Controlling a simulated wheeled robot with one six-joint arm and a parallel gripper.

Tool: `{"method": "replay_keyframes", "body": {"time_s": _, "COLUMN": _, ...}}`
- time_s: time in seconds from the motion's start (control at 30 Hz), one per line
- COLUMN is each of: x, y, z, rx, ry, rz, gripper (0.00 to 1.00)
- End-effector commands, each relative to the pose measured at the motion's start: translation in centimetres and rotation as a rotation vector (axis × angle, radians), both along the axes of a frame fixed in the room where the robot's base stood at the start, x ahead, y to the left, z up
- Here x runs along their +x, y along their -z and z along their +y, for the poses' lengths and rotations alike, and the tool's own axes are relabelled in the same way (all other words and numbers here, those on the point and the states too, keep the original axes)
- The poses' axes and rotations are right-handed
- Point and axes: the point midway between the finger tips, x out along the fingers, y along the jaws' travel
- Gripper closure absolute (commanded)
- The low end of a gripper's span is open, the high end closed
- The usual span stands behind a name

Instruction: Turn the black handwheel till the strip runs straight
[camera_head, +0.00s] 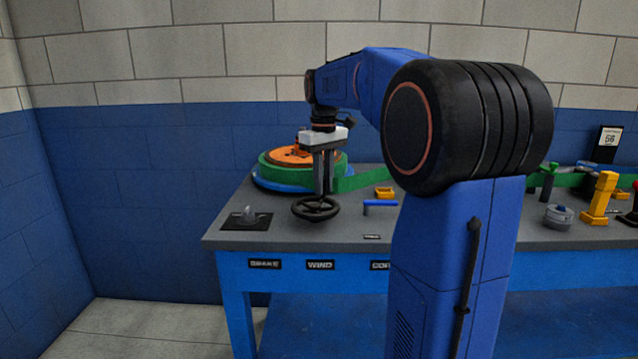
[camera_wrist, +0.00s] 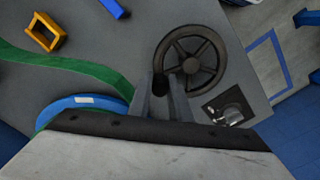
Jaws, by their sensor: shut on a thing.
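The black handwheel (camera_head: 313,212) lies flat near the front edge of the bench, above a label reading WIND. In the wrist view its spoked wheel (camera_wrist: 206,44) is clear. My gripper (camera_head: 323,188) points straight down over the wheel. In the wrist view my gripper (camera_wrist: 160,86) is shut on a short dark knob (camera_wrist: 160,82) at the wheel's rim. The green strip (camera_head: 354,182) winds round an orange-centred coil behind the wheel and leads off right. In the wrist view the strip (camera_wrist: 72,64) runs in a bend.
A grey fitting on a black plate (camera_head: 246,221) sits left of the wheel. A blue bar handle (camera_head: 380,204) and a yellow open block (camera_head: 384,193) lie to its right. A blue disc (camera_wrist: 80,104) lies under the coil. My arm hides the bench's middle.

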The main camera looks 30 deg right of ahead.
Motion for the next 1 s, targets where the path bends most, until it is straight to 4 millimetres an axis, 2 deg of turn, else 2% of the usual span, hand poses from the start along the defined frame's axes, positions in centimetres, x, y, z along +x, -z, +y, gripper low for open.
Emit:
{"method": "replay_keyframes", "body": {"time_s": 0.5, "x": -2.3, "y": 0.0, "z": -0.9, "rx": -0.002, "ry": 0.427, "rz": 0.0, "gripper": 1.0}}
{"method": "replay_keyframes", "body": {"time_s": 1.0, "x": -3.1, "y": 0.0, "z": -1.0, "rx": -0.002, "ry": 0.578, "rz": 0.0, "gripper": 1.0}}
